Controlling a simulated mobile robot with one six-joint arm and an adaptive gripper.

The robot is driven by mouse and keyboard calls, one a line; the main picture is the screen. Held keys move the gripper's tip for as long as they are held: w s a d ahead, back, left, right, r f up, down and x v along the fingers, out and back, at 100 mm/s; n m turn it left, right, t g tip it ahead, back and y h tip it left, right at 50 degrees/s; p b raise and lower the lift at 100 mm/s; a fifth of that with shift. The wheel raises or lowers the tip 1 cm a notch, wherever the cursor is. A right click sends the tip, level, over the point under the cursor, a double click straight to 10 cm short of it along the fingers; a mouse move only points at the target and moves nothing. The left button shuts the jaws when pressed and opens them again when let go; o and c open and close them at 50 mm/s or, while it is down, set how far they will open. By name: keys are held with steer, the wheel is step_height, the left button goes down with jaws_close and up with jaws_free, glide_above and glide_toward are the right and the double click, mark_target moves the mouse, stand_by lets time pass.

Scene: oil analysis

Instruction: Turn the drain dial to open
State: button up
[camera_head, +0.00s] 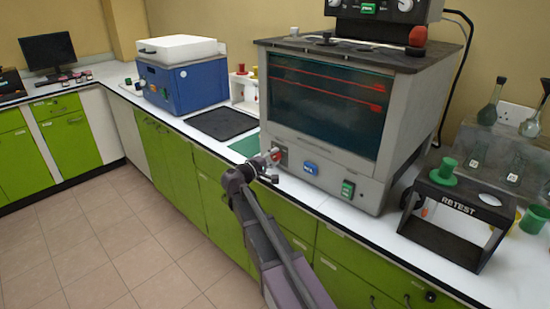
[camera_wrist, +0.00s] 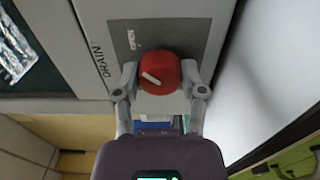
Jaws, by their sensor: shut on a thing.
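The drain dial (camera_wrist: 159,66) is a round red knob with a white pointer line, on a dark grey plate beside the word DRAIN in the wrist view. Its pointer slants toward the left in that view. A small white label, which seems to read OPEN, sits on the plate above and left of the knob. My gripper (camera_wrist: 159,82) is shut on the dial, one finger on each side. In the head view my gripper (camera_head: 267,164) is at the lower left front of the grey machine (camera_head: 360,150), where the dial is mostly hidden.
A blue switch (camera_head: 310,168) and a green switch (camera_head: 347,189) sit to the right on the machine's front. A black RBTEST stand (camera_head: 455,204) holding a green piece is further right. A black mat (camera_head: 222,122) and a blue box (camera_head: 185,82) are to the left on the counter.

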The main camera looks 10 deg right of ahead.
steer(key=shift+w+a+m, duration=0.1)
steer(key=shift+w+m, duration=0.05)
steer(key=shift+m, duration=0.15)
steer(key=o, duration=1.1)
steer(key=shift+o, duration=0.2)
steer(key=v, duration=1.2)
